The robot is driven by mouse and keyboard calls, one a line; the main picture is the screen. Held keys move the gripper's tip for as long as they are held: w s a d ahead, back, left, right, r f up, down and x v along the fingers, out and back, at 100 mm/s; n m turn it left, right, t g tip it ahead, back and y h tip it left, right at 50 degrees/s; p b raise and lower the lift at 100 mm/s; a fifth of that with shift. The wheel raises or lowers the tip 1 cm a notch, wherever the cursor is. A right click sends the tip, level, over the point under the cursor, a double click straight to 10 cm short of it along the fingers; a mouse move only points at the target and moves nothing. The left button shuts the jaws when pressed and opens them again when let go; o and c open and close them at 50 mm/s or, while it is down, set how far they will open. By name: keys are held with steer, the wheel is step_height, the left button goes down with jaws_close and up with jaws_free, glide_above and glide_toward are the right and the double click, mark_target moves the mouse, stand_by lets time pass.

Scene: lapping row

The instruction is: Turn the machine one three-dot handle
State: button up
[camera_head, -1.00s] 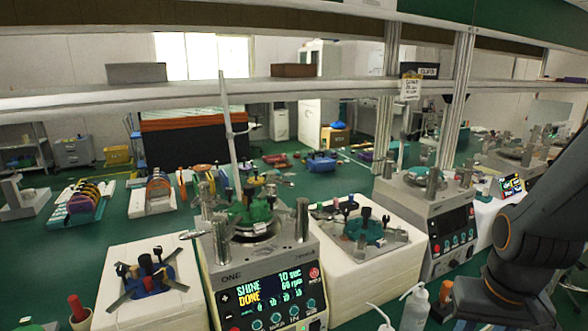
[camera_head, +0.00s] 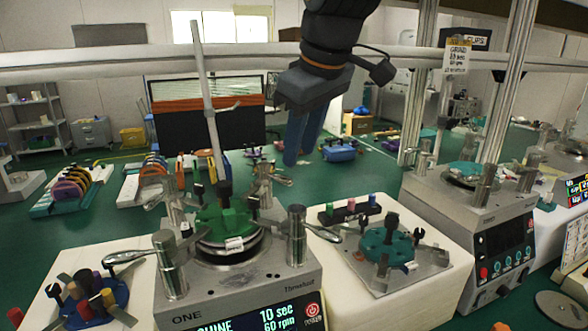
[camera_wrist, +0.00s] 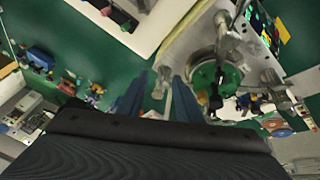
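Machine one (camera_head: 190,318) stands at the front centre, with a green round fixture (camera_head: 222,222) on its top; the fixture also shows in the wrist view (camera_wrist: 207,76). Silver lever handles surround it: front left (camera_head: 125,257), front right (camera_head: 325,234), back right (camera_head: 279,179) and back left (camera_head: 156,202). Dot marks are too small to read, so I cannot tell which handle has three. My gripper (camera_head: 298,160) hangs above and behind the machine's right side in the head view, touching no handle. In the wrist view its blue fingers (camera_wrist: 160,84) stand apart with nothing gripped.
A thin upright pole (camera_head: 208,110) rises behind the fixture. A white stand with a teal fixture (camera_head: 386,246) is at right, and a second machine (camera_head: 468,225) lies beyond. A blue fixture (camera_head: 85,300) sits at front left. A long rail (camera_head: 120,62) crosses overhead.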

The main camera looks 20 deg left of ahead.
mark_target(284, 177)
steer(key=shift+a+r+p+x, duration=0.1)
steer(key=shift+a+p+x, duration=0.15)
steer(key=shift+x, duration=0.95)
steer(key=shift+a+r+p+x, duration=0.1)
steer(key=shift+a+p+x, duration=0.15)
steer(key=shift+x, duration=1)
steer(key=shift+a+p+x, duration=0.15)
steer(key=shift+a+x, duration=0.15)
steer(key=shift+x, duration=0.9)
steer(key=shift+s, duration=0.1)
jaws_close()
